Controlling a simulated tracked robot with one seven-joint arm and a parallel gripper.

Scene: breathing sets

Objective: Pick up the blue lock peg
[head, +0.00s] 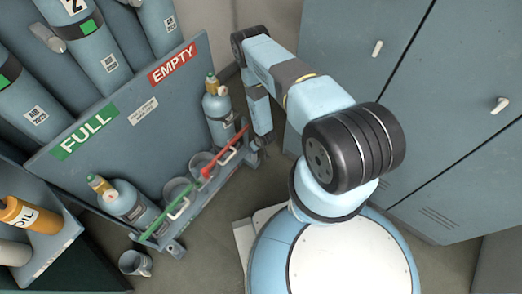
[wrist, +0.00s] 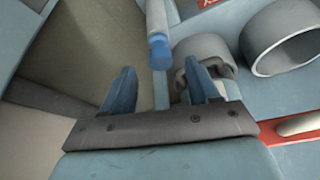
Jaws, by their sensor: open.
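A pale rod with a blue cap (wrist: 160,50) shows at the top middle of the wrist view; the blue cap looks like the lock peg. The blue cap appears just beyond the fingertips, roughly in line with the gap. I cannot tell how far apart they are in depth. In the head view my gripper (head: 263,140) points down by the right end of the cylinder rack (head: 172,246). The peg cannot be made out there.
Beside the right finger is a grey rounded fitting (wrist: 205,48), with an open ring cup (wrist: 285,40) farther right. A red bar (head: 222,155) and a green bar (head: 165,220) run along the rack front. A gas cylinder (head: 220,118) stands close by. Cabinets (head: 450,100) fill the right.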

